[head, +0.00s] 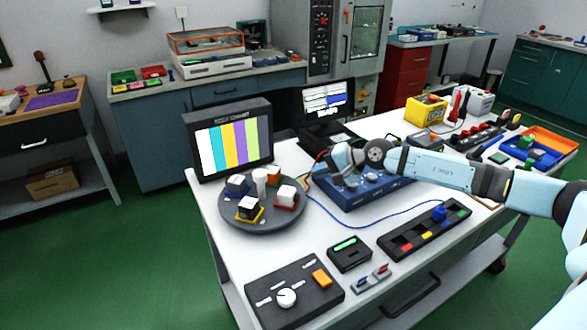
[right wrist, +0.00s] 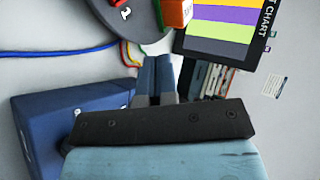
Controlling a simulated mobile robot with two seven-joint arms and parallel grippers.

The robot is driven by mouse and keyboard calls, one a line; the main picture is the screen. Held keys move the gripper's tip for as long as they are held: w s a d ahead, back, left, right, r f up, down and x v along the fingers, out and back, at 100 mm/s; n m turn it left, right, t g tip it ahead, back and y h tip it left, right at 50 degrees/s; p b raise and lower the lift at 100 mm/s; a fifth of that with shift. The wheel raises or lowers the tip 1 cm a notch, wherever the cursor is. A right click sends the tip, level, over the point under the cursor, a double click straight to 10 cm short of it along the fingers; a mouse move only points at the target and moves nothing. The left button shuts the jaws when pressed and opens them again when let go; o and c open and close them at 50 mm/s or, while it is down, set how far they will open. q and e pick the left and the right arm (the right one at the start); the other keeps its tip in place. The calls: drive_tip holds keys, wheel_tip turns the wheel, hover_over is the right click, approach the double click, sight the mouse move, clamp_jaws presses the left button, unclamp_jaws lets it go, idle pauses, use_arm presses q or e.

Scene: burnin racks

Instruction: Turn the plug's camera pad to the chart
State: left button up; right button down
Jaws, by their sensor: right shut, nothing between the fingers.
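A round dark grey turntable (head: 277,224) stands on the white table and bears several small blocks on coloured pads. I cannot tell which is the plug or the camera pad. The striped chart (head: 234,147) stands behind the turntable; it also shows in the right wrist view (right wrist: 228,30). My right gripper (head: 322,172) is shut and empty, right of the turntable and apart from it. My left gripper is out of view.
A blue instrument box (head: 360,193) with cables lies under my right arm. A monitor (head: 325,102) stands behind. A black knob panel (head: 293,295), a small black box (head: 349,255) and a slotted tray (head: 425,231) lie in front. Bare table surrounds the turntable's front.

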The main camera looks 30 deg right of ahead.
sight(280, 182)
drive_tip(key=x, duration=1)
drive_tip(key=shift+a, duration=0.25)
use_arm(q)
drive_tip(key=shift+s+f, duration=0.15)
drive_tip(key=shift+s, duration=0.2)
use_arm(e)
drive_tip(key=shift+s, duration=0.1)
